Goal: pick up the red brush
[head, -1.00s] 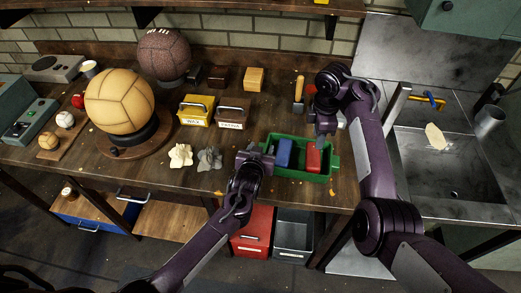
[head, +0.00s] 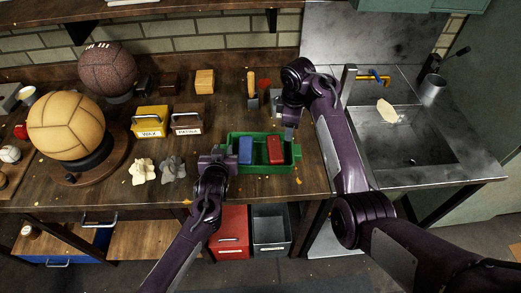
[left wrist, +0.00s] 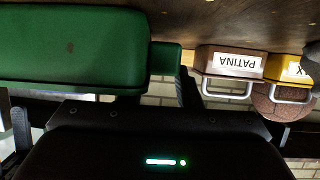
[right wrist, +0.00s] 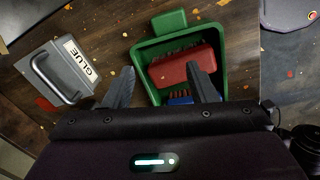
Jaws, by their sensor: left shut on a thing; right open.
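The red brush (head: 275,152) lies in the right part of the green tray (head: 262,169), right of a blue brush (head: 245,152). My left gripper (head: 218,158) is shut on the left end of the tray; its wrist view shows the green wall (left wrist: 75,45) close up. My right gripper (head: 290,124) is open and empty above the tray's right end.
A grey GLUE box (right wrist: 58,75) stands beside the tray. WAX (head: 150,121) and PATINA (head: 187,121) boxes stand behind left, with pale (head: 142,172) and grey (head: 173,168) crumpled cloths in front. A metal sink (head: 405,140) is at right. My right arm hides some bench.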

